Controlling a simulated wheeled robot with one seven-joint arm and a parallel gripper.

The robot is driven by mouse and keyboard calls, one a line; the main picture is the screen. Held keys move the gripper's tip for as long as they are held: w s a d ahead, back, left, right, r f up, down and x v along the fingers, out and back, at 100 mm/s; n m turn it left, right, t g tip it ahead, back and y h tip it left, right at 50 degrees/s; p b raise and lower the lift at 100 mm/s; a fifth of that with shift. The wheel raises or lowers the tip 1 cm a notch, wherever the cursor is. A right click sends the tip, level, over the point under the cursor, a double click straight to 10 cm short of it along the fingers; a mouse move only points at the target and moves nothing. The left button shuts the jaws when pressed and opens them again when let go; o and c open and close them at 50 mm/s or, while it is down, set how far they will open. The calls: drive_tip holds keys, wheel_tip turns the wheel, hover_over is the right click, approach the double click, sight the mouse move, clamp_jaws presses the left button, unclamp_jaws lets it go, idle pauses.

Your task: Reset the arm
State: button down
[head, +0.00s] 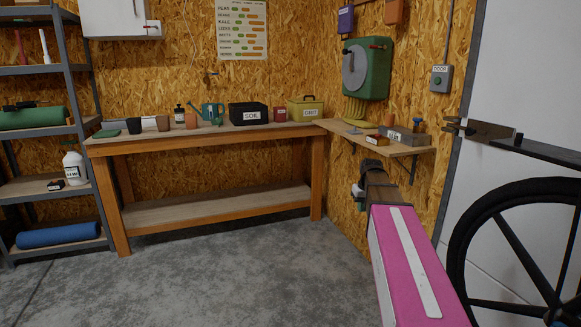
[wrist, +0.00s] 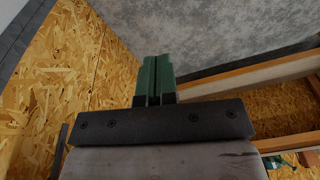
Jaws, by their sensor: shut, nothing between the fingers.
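My gripper (wrist: 156,76) shows in the wrist view with its two green fingers together and nothing between them. It is in free air, with grey floor and a board wall beyond it. In the head view my pink arm reaches forward at lower right, in front of the bench's right end. The fingers cannot be made out clearly there.
A plank bench (head: 220,138) along the back wall holds pots, a watering can (head: 212,113), a soil box (head: 248,114) and a grit box (head: 306,108). A wall shelf (head: 400,148) with small items is close behind my arm. The floor (head: 220,285) is clear.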

drive_tip(key=s+a+f, duration=0.4)
drive_tip(key=s+f, duration=0.6)
drive_tip(key=s+a+f+m+g, duration=0.1)
drive_tip(key=s+a+f, duration=0.4)
drive_tip(key=s+f, duration=0.5)
drive_tip(key=shift+s+a+m+g+h, duration=0.15)
drive_tip(key=shift+s+m+g+h, duration=0.2)
drive_tip(key=shift+s, duration=0.2)
